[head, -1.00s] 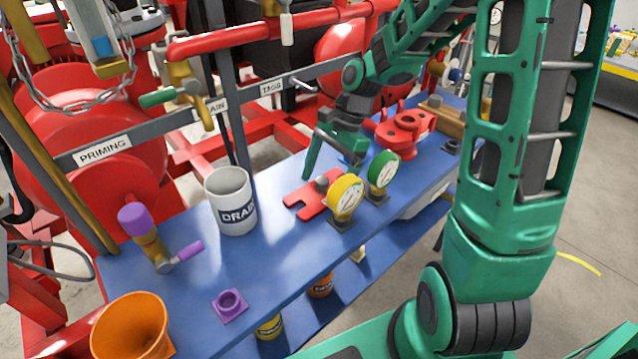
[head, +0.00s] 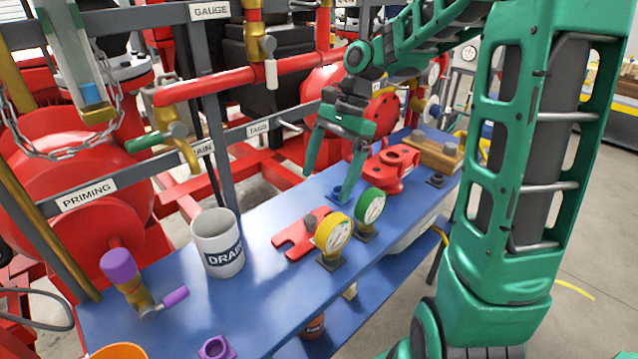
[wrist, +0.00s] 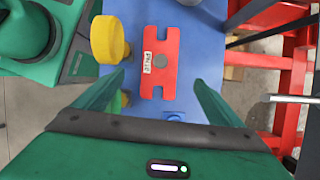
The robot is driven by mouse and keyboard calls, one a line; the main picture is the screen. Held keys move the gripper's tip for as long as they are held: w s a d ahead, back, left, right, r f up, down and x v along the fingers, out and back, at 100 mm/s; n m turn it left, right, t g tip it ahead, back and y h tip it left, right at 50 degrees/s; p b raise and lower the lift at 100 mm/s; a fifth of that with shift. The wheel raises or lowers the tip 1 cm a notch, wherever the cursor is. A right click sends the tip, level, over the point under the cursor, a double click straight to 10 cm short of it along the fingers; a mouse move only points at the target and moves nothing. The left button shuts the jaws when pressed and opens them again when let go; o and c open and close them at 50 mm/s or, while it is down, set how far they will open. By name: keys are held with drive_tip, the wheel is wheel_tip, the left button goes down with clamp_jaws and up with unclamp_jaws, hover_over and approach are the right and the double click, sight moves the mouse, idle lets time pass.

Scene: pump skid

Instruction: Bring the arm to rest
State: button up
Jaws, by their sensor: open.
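My gripper (head: 331,182) is open and empty above the blue bench (head: 276,296), pointing down. In the wrist view my gripper (wrist: 160,82) shows its two fingers spread, with the red slotted plate (wrist: 159,62) beyond them. The same red plate (head: 293,240) lies flat on the bench in the head view, left of the fingers. A yellow gauge (head: 333,235) and a green gauge (head: 369,208) stand beside it. A small blue fitting (head: 340,195) is on the bench below the fingers; I cannot tell whether a fingertip touches it.
A white DRAIN mug (head: 218,244), a valve with purple cap and handle (head: 143,287) and a purple socket (head: 215,348) stand on the bench's left part. A red flanged part (head: 391,170) and a wooden block (head: 436,151) are at the far end. Red pipes (head: 235,82) run behind.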

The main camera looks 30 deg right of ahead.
idle(0.3)
drive_tip(key=d+r+m+t+h, duration=0.1)
drive_tip(key=d+r+t+h, duration=0.45)
drive_tip(key=d, duration=0.85)
drive_tip(key=s+a+f+n+g, duration=0.1)
drive_tip(key=s+f+n, duration=0.1)
drive_tip(key=s, duration=0.6)
drive_tip(key=s+f+n+g+y, duration=0.1)
drive_tip(key=s+f+n+g, duration=0.1)
drive_tip(key=s, duration=0.6)
drive_tip(key=s+a+f+n+g, duration=0.1)
drive_tip(key=s+f+n, duration=0.2)
drive_tip(key=s+n, duration=0.2)
drive_tip(key=s, duration=0.3)
drive_tip(key=shift+a+f+n, duration=0.2)
drive_tip(key=shift+a+n, duration=0.1)
drive_tip(key=shift+n, duration=0.1)
drive_tip(key=shift+y, duration=0.25)
